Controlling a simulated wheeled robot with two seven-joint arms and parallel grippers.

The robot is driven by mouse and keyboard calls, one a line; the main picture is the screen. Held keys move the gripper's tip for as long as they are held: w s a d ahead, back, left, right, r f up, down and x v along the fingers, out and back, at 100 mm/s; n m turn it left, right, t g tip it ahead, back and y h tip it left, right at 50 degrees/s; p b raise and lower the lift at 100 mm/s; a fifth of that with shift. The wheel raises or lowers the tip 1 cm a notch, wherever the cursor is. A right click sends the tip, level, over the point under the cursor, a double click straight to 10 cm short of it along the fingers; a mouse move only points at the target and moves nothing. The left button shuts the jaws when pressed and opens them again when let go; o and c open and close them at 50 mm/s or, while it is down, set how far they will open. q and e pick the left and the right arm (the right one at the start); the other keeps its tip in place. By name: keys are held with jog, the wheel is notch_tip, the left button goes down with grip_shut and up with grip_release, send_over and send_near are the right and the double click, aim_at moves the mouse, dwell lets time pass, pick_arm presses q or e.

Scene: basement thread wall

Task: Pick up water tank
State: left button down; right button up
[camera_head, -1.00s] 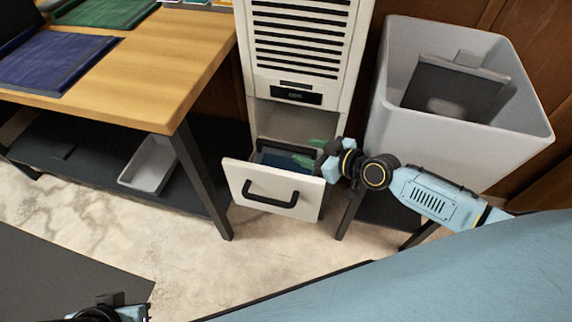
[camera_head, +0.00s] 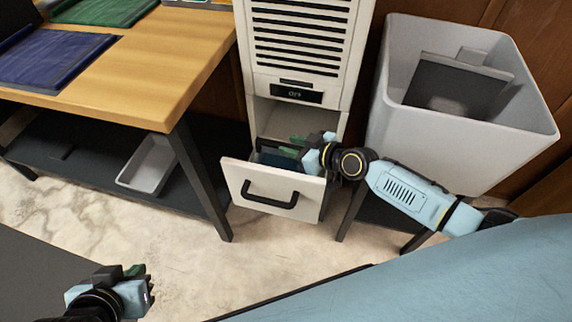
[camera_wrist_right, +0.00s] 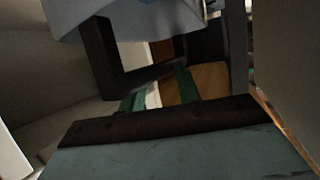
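The water tank (camera_head: 280,160) is a dark blue-teal box with a black rim, sitting in the pulled-out lower drawer of a white dehumidifier (camera_head: 298,75). My right gripper (camera_head: 300,147) reaches in from the right, just over the tank's right part. In the right wrist view the tank (camera_wrist_right: 180,150) fills the bottom, and the green fingers of my right gripper (camera_wrist_right: 162,95) are apart beyond its dark rim. A black bar frame stands beside them; I cannot tell whether they touch it. My left gripper (camera_head: 140,282) is low at the left, away from the tank, its fingers small and unclear.
The drawer front (camera_head: 275,190) has a black handle and stands out from the cabinet. A big grey bin (camera_head: 460,140) stands right of it. A wooden table (camera_head: 140,70) with a lower shelf and grey tray (camera_head: 150,165) is at left. Floor in front is clear.

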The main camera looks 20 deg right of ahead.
jog(key=shift+f, duration=0.1)
grip_shut()
jog(key=shift+s+f, duration=0.15)
dwell(0.7)
